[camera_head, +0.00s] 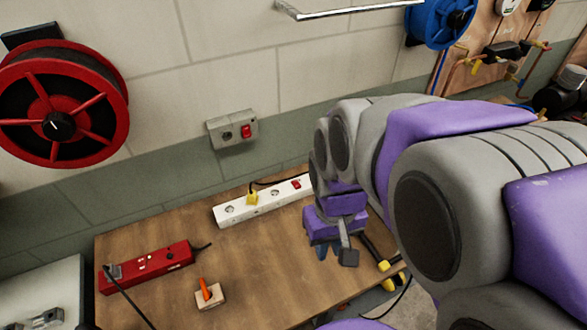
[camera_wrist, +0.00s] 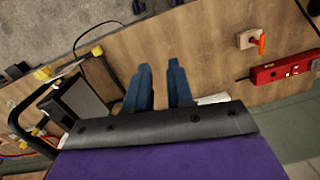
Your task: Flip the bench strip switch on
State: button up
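The white power strip (camera_head: 260,204) lies on the wooden bench near the wall, with a yellow plug in it. Its red switch (camera_head: 296,184) is near its right end, close to my arm; I cannot tell its position. My gripper (camera_head: 325,250) is over the bench, right of and nearer than the strip, pointing down. In the wrist view my gripper (camera_wrist: 159,68) has two blue fingers apart with nothing between them. A small white piece (camera_wrist: 213,98) shows behind the gripper body there, perhaps the strip; the switch is hidden in that view.
A red box (camera_head: 150,266) with a cable and a wooden block with an orange lever (camera_head: 209,293) are on the bench's left. A wall outlet (camera_head: 232,130) with a red switch is above. A dark tool with yellow ends (camera_head: 376,254) lies near the bench's right edge.

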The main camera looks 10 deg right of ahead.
jog(key=shift+n+t, duration=0.5)
jog(key=shift+t, duration=0.4)
jog(key=w+f, duration=0.1)
jog(key=w, duration=0.5)
jog(key=w+d+f, duration=0.1)
jog(key=w, duration=0.5)
jog(key=w+f, duration=0.1)
jog(key=w, duration=0.6)
jog(key=shift+d+f+b, duration=0.25)
jog(key=shift+d+b, duration=0.1)
grip_shut()
jog(key=w+d+f+t, duration=0.1)
jog(key=w+f, duration=0.2)
jog(key=w, duration=0.4)
jog(key=w+d+f+t, duration=0.1)
jog(key=w+f, duration=0.2)
jog(key=w, duration=0.5)
jog(key=shift+d+f+n, duration=0.2)
jog(key=shift+f+n, duration=0.2)
